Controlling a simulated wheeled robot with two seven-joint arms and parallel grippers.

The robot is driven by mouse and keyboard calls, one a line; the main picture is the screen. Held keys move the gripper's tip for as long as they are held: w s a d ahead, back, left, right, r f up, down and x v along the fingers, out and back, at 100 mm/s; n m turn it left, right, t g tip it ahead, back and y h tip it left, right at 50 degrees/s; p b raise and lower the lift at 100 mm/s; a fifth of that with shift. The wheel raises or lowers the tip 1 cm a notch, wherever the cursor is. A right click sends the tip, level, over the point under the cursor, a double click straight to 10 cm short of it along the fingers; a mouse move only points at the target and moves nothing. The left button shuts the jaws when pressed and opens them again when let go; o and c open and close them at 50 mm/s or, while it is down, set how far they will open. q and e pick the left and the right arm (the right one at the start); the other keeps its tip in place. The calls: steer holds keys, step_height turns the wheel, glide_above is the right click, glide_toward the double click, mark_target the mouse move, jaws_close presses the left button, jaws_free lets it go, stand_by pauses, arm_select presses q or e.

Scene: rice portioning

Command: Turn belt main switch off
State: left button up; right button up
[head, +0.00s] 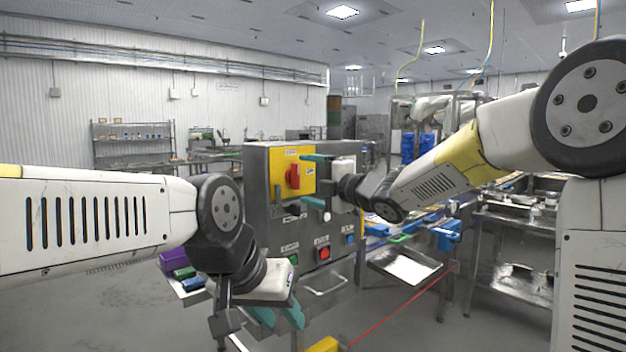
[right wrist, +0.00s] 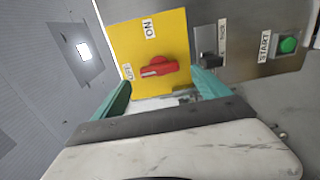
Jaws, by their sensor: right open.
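The red rotary switch (head: 293,175) sits on a yellow plate (head: 277,158) on the steel control box. In the right wrist view the switch (right wrist: 158,68) has its handle in line with the left label (right wrist: 128,72), which seems to read OFF. The ON label (right wrist: 149,27) is at the upper edge. My right gripper (head: 316,180) is open in front of the plate. In the right wrist view its teal fingertips (right wrist: 160,90) are spread wide, with the switch beyond and between them, apparently untouched. My left gripper (head: 278,316) hangs low, its fingers apart and empty.
Below the switch, the box has a green START button (right wrist: 288,45), a red button (head: 323,254) and a blue button (head: 350,240). A black selector (right wrist: 207,60) sits beside the plate. Purple and green containers (head: 172,259) lie by my left wrist. Steel tables stand at right.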

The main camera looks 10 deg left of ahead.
steer(key=shift+v, duration=1.8)
steer(key=s+d+f+m+t+h, duration=0.1)
steer(key=s+d+f+m+h, duration=0.2)
steer(key=d+m, duration=0.4)
steer(key=s+d+f+m+h, duration=0.1)
steer(key=s+d+m+h, duration=0.1)
steer(key=d+m+h, duration=0.45)
steer(key=s+d+f+m+t+h, duration=0.1)
steer(key=s+d+f+m+h, duration=0.2)
steer(key=d, duration=0.6)
steer(key=s+d+f+m+g, duration=0.2)
steer(key=s+f+m+g, duration=0.1)
steer(key=s, duration=0.7)
steer(key=s+d+f+m+g, duration=0.2)
steer(key=s+f+m+g, duration=0.1)
steer(key=s+f+m, duration=0.3)
steer(key=s+m, duration=0.2)
steer(key=s, duration=0.2)
steer(key=shift+d+f+g, duration=0.15)
steer(key=shift+d+g, duration=0.1)
steer(key=shift+g, duration=0.15)
steer(key=shift+m+y, duration=0.25)
